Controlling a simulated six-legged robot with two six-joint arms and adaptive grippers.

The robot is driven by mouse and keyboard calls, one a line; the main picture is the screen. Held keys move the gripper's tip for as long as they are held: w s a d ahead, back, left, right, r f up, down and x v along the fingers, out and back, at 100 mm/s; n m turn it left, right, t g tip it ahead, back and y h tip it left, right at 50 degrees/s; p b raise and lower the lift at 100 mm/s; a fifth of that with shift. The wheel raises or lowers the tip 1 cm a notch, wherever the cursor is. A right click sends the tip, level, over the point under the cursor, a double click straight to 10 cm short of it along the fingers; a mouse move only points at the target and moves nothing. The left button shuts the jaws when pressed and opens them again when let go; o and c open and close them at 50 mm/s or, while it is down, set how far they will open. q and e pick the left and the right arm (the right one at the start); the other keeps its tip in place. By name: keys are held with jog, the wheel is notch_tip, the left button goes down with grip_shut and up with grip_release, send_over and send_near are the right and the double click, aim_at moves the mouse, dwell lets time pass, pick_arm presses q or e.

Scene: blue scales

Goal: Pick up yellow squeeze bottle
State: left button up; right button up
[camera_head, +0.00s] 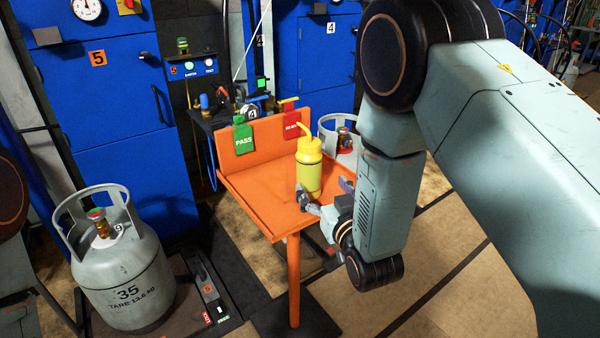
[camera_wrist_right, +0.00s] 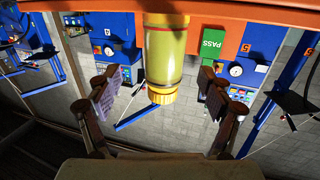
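The yellow squeeze bottle (camera_head: 309,172) stands upright on the orange table (camera_head: 262,192), its bent spout at the top. My right gripper (camera_head: 322,203) is low beside the bottle, on its front right side. In the wrist view the bottle (camera_wrist_right: 166,52) shows between and beyond the fingers of the right gripper (camera_wrist_right: 164,100). These fingers are wide apart with clear space between them, and I see no contact with the bottle. The bottle's far side is hidden. My left gripper is not in view.
A green PASS tag (camera_head: 243,137) and a red tag (camera_head: 292,124) hang on the table's raised back edge. A grey gas cylinder (camera_head: 125,285) stands at the left, and another (camera_head: 343,135) stands behind the table. The tabletop left of the bottle is clear.

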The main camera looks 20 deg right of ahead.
aim_at(313, 175)
jog(key=shift+w+r+t, duration=0.1)
jog(key=shift+r+t, duration=0.2)
jog(key=shift+r, duration=0.35)
jog(key=shift+w, duration=0.4)
jog(key=w, duration=0.2)
jog(key=w+b, duration=0.1)
jog(key=w, duration=0.1)
jog(key=w+a+b, duration=0.1)
jog(key=w, duration=0.1)
jog(key=shift+f, duration=0.4)
jog(key=shift+w, duration=0.4)
jog(key=shift+c, duration=0.8)
jog(key=shift+r, duration=0.1)
jog(key=c, duration=1.3)
